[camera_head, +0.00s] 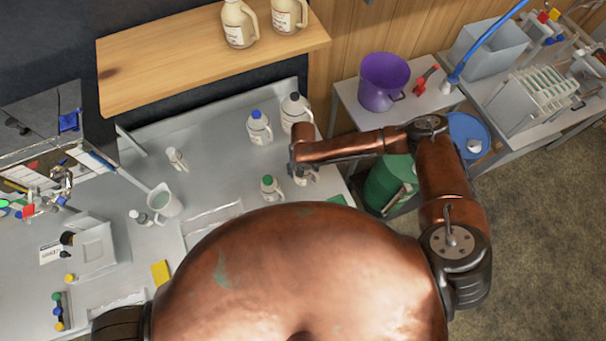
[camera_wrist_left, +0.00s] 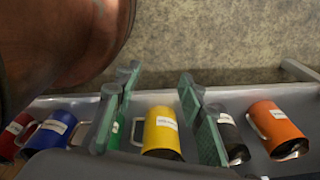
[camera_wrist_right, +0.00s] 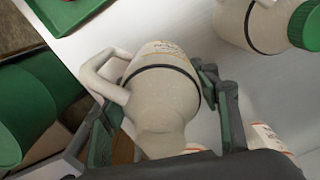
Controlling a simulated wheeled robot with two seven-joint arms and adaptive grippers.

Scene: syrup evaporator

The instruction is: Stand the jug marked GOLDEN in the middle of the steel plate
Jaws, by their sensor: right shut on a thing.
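My right gripper (camera_wrist_right: 157,100) is shut on a cream jug (camera_wrist_right: 165,95) with a looped handle and a dark band; its label is unreadable from here. In the head view this jug (camera_head: 306,175) is mostly hidden by my gripper, at the bench's right end; I cannot tell whether it touches the bench. A green-capped jug (camera_head: 271,190) stands to its left; it also shows in the right wrist view (camera_wrist_right: 262,22). A thin-edged rectangle on the bench (camera_head: 212,216) may be the steel plate, partly hidden by my body. My left gripper (camera_wrist_left: 158,78) is open, over a yellow mug (camera_wrist_left: 161,132).
Blue-capped (camera_head: 259,128) and dark-capped (camera_head: 296,112) jugs stand behind. A pitcher (camera_head: 163,201) and small bottles are on the left. A wooden shelf (camera_head: 200,60) overhangs the back. A green drum (camera_head: 388,185) stands right of the bench.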

